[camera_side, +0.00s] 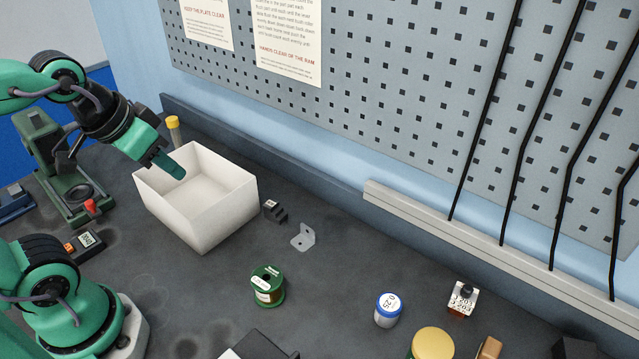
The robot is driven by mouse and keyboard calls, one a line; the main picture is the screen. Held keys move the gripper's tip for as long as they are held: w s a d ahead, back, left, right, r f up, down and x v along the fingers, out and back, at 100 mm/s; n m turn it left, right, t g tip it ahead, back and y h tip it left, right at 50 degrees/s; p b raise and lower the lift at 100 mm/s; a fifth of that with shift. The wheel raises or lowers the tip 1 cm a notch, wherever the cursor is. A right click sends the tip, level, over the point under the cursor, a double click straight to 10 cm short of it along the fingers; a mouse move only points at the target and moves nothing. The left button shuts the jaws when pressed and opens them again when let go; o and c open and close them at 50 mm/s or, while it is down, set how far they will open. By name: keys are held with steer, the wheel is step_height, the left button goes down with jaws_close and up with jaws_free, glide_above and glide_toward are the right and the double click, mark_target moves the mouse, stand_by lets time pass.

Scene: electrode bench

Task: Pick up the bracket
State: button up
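The bracket (303,238) is a small light grey L-shaped piece with a flat foot and an upright tab. It rests on the dark bench right of the white bin, and nothing covers it. My gripper (171,165) is at the left, over the left part of the bin's opening, well left of the bracket and apart from it. Its green fingers point down and to the right. They overlap in this view, so I cannot tell whether they are open or shut. I see nothing held between them.
The white bin (222,218) stands between my gripper and the bracket. A small dark block (274,211) sits between bin and bracket. A green spool (267,287) stands in front. Bare bench lies right of the bracket.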

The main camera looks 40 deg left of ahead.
steer(key=w, duration=0.1)
steer(key=n+g, duration=0.6)
steer(key=n, duration=1.1)
glide_above(307, 227)
step_height(307, 227, down, 17)
steer(key=shift+r, duration=0.15)
steer(key=shift+f, duration=1.3)
steer(key=shift+f, duration=2.6)
